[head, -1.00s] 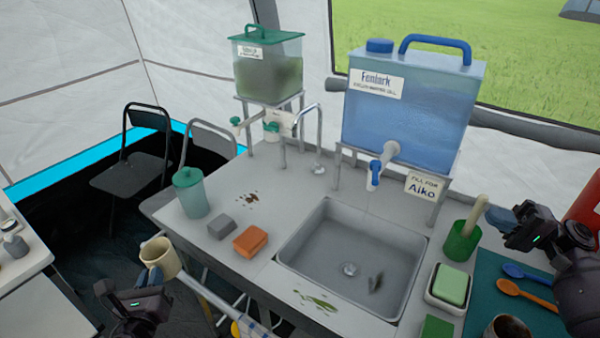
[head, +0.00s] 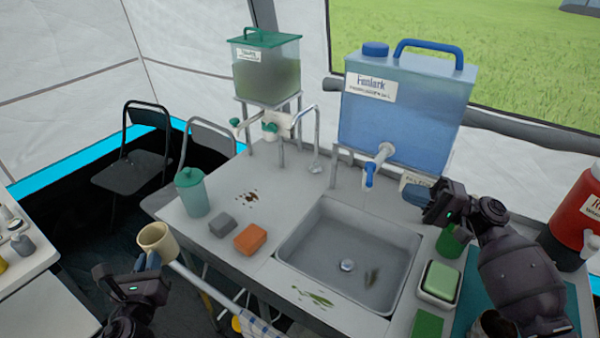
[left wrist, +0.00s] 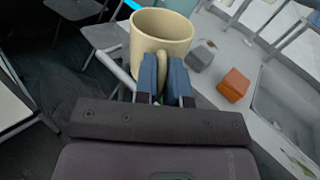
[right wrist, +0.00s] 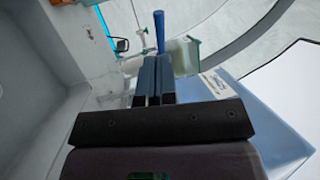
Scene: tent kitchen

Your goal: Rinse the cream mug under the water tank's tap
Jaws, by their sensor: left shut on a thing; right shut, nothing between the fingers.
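The cream mug (head: 157,241) is at the left in the head view, in front of the counter's left edge and away from the sink. My left gripper (head: 148,264) is shut on its handle. In the left wrist view the mug (left wrist: 160,32) is roughly upright, its mouth showing. The blue water tank (head: 400,115) stands on a rack behind the sink (head: 335,250). Its tap (head: 371,172) with a blue lever hangs over the sink's back edge. My right gripper (head: 418,196) is shut and empty, right of and a little below the tap. Its closed fingers (right wrist: 153,80) show in the right wrist view.
A green-lidded tank (head: 268,75), a teal tumbler (head: 192,193), a grey block (head: 223,226) and an orange sponge (head: 250,239) are left of the sink. A green soap (head: 440,281) sits right of it.

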